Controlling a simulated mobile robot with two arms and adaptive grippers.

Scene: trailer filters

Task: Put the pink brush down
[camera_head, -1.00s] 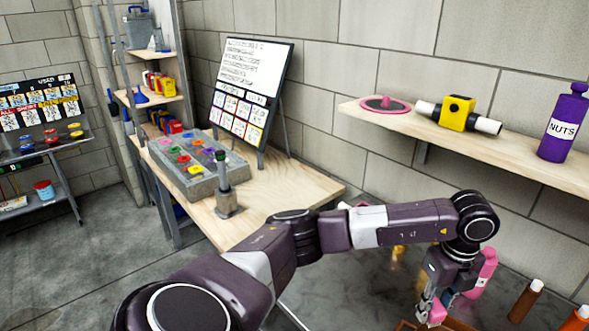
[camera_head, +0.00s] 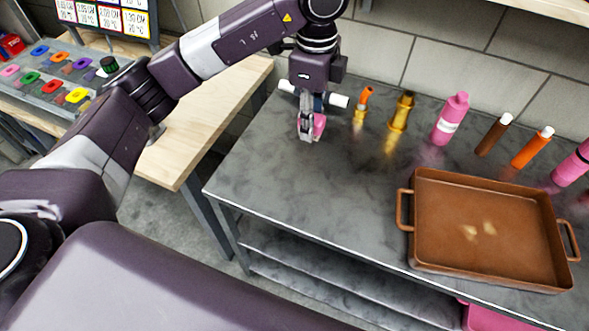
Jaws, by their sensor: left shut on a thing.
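My left gripper (camera_head: 309,130) points down over the back left part of the grey metal table (camera_head: 290,185). It is shut on the pink brush (camera_head: 319,125). Only a small pink part of the brush shows beside the fingers; the rest is hidden. I cannot tell whether the brush touches the tabletop. My right gripper is not in view.
A brown tray (camera_head: 425,258) with handles stands at the table's right. A pink bottle (camera_head: 450,118), a brass piece (camera_head: 402,110), and brown and orange tubes line the back. A white-ended cylinder (camera_head: 338,100) lies behind my gripper. The table's front left is clear.

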